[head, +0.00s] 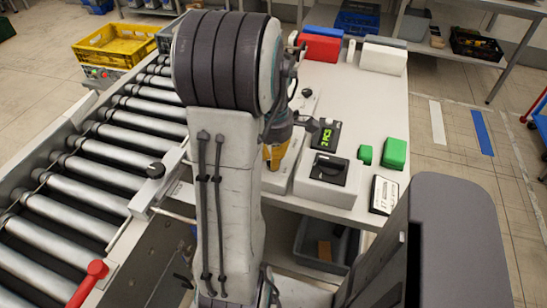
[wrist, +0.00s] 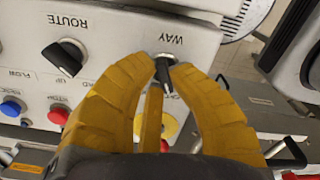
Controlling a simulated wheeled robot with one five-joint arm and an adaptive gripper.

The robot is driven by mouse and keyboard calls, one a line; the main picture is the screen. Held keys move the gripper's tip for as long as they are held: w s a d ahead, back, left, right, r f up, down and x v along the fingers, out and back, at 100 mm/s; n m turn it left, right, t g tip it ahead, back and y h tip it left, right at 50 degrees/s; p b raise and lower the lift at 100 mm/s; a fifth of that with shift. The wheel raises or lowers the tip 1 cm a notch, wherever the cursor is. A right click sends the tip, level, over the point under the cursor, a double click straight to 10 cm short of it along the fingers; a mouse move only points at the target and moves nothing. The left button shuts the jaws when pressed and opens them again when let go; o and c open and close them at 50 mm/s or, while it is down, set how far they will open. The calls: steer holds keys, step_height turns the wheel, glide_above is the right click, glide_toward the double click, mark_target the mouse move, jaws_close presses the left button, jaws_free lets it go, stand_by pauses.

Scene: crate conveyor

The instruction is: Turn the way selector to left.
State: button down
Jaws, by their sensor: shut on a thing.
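The way selector (wrist: 165,76) is a small black knob under the upside-down label WAY on a light control panel (wrist: 113,38) in the wrist view. Its narrow black handle points down the picture, leaning slightly right. In the head view my gripper (head: 275,156) is at the panel beside the conveyor, largely hidden behind my arm. The selector itself is hidden there.
A larger black ROUTE knob (wrist: 63,57) is left of the way selector in the wrist view, with blue (wrist: 11,108) and red (wrist: 58,115) buttons below. In the head view, the roller conveyor (head: 95,165) is left. A scale (head: 328,170) and green blocks (head: 394,153) stand right.

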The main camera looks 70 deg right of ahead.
steer(key=shift+a+n, duration=0.1)
steer(key=shift+n, duration=1.6)
steer(key=c, duration=1.1)
jaws_free()
steer(key=shift+c, duration=0.2)
step_height(320, 180, up, 12)
